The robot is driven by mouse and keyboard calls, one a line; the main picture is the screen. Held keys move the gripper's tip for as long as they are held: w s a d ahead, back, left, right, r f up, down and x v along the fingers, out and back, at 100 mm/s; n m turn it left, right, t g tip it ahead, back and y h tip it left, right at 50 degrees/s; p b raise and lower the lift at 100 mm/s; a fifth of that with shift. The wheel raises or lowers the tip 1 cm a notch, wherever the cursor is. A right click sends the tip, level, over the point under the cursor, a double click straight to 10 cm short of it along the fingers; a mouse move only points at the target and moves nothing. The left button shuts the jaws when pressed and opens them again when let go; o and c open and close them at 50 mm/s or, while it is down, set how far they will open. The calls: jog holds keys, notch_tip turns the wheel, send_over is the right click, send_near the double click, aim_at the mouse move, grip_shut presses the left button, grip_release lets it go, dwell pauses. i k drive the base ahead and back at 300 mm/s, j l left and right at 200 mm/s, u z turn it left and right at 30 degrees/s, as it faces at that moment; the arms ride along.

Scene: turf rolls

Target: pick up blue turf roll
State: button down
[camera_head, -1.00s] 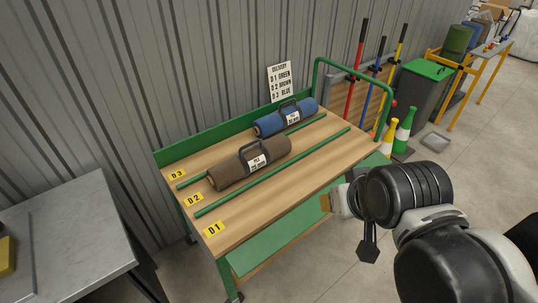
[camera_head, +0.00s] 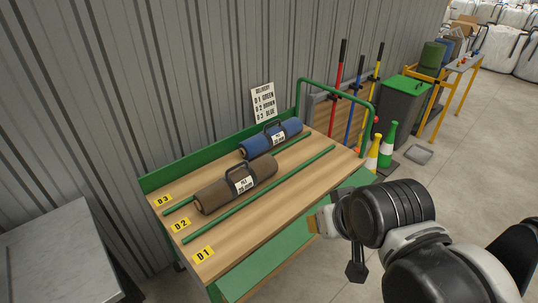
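The blue turf roll (camera_head: 258,144) lies at the back of the wooden trolley top, in the lane marked D3, with a dark carry handle and a white label. My gripper (camera_head: 318,222) is at the front right of the trolley, apart from the roll and nearer the camera. Its fingers are small and partly hidden by my arm, so I cannot tell whether it is open or shut. No roll shows at the gripper.
A brown turf roll (camera_head: 219,194) lies in the D2 lane in front of the blue one. Green rails (camera_head: 275,185) divide the lanes, and the D1 lane is empty. A green hoop handle (camera_head: 340,86) rises at the trolley's right end. A grey table (camera_head: 62,250) stands at left.

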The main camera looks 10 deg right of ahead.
aim_at(254, 146)
jog(key=i+l, duration=0.4)
jog(key=i+l+z, duration=0.1)
jog(key=i+l, duration=0.3)
jog(key=i, duration=0.2)
jog(key=i+l, duration=0.35)
jog(key=i, duration=0.15)
